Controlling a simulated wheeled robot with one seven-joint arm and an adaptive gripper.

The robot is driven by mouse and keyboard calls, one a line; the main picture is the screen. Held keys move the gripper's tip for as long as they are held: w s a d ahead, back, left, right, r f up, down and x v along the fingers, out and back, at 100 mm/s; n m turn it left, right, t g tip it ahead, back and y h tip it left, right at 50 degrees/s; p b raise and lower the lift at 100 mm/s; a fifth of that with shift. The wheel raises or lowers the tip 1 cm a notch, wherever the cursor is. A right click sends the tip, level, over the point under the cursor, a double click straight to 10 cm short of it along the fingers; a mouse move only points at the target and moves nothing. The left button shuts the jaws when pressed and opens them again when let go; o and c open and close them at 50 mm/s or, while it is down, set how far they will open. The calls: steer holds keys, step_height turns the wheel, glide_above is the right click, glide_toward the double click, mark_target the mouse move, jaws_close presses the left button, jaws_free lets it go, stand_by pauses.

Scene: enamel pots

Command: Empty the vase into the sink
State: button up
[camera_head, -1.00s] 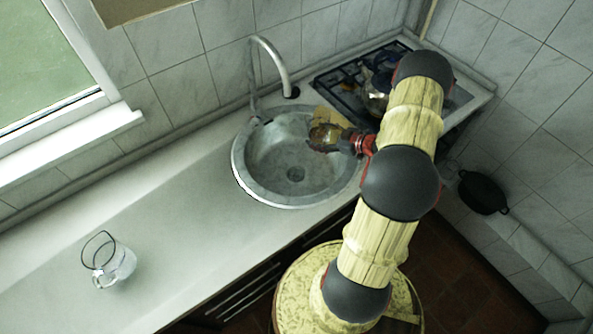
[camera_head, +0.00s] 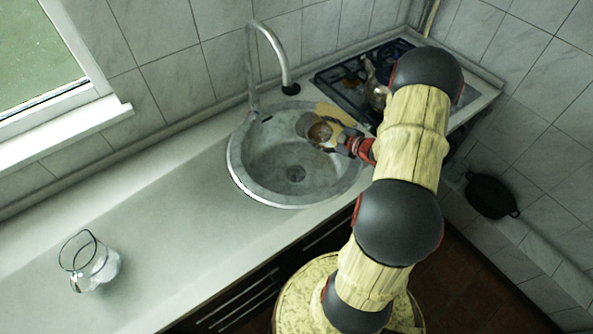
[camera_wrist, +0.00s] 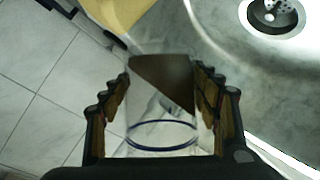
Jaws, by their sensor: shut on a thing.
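The vase (camera_wrist: 163,128) is clear glass with a blue ring and brown contents. My gripper (camera_wrist: 160,110) is shut on it, with a finger on each side in the wrist view. In the head view the vase (camera_head: 320,132) is over the right rear part of the round grey sink (camera_head: 240,168), its brown inside facing the camera. It looks tilted, but I cannot tell how far. The sink drain shows in the wrist view (camera_wrist: 275,14). No falling stream can be made out. My gripper (camera_head: 338,140) reaches in from the right.
A tall curved faucet (camera_head: 284,70) rises behind the sink. A tan flat item (camera_head: 337,114) lies by the sink's right rear rim. A stove (camera_head: 345,80) with a pot stands at the right. A glass jug (camera_head: 95,268) stands on the left counter, otherwise clear.

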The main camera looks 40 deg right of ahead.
steer(key=shift+d+f+n+h+b, duration=0.15)
steer(key=shift+f+n+h+b, duration=0.15)
steer(key=shift+f+b, duration=0.55)
steer(key=shift+r+b, duration=0.2)
steer(key=shift+b, duration=0.3)
steer(key=shift+w+d+r+n, duration=0.1)
steer(key=shift+d+r+n, duration=0.05)
steer(key=shift+r+n, duration=0.15)
steer(key=shift+d+r+n+t+h+b, duration=0.25)
steer(key=shift+n+t+h+b, duration=0.35)
steer(key=shift+b, duration=1)
steer(key=shift+w+d+r+n+h+b, duration=0.2)
steer(key=shift+n+b, duration=0.3)
steer(key=shift+b, duration=0.45)
steer(key=shift+s+r+n+h+b, duration=0.1)
steer(key=shift+n+h+b, duration=0.3)
steer(key=shift+b, duration=0.55)
steer(key=shift+a+r+n+t+b, duration=0.2)
steer(key=shift+a+n+b, duration=0.15)
steer(key=shift+b, duration=0.65)
steer(key=shift+a+r+n+t+b, duration=0.1)
steer(key=shift+a+n+t+b, duration=0.25)
steer(key=shift+b, duration=0.6)
steer(key=shift+s+r+n+h+b, duration=0.1)
steer(key=shift+s+n+h+b, duration=0.2)
steer(key=shift+b, duration=0.8)
steer(key=shift+w+a+r+n+t, duration=0.15)
steer(key=shift+n+t, duration=0.1)
steer(key=shift+n, duration=0.15)
